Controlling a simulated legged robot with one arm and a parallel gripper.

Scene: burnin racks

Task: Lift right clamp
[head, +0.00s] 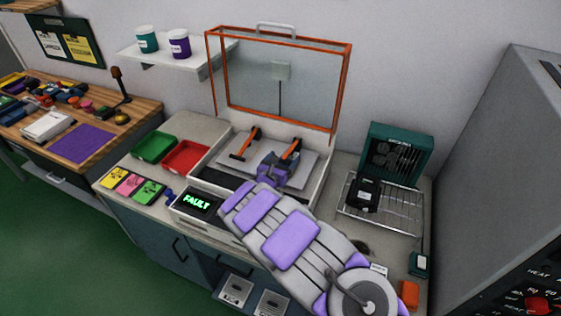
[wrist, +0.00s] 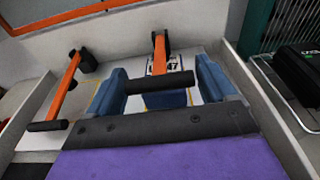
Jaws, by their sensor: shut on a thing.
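The right clamp (head: 291,151) has an orange lever and stands inside the open fixture box (head: 327,178). In the wrist view its orange lever (wrist: 159,52) ends in a black crossbar handle (wrist: 160,82). My gripper (head: 270,174) reaches over the front of the box, its two blue fingers at either end of that handle. It is shut on the handle. The left clamp (head: 244,146) stands apart to the left; its lever (wrist: 64,88) and black handle (wrist: 46,126) show in the wrist view. My arm hides part of the box's front.
The orange-framed clear lid (head: 279,32) stands open behind. A display (head: 196,201) reads FAULT. Green (head: 154,147) and red (head: 186,157) trays lie left. A wire rack (head: 399,213) with a black device (head: 363,193) stands right. A grey cabinet (head: 500,150) is far right.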

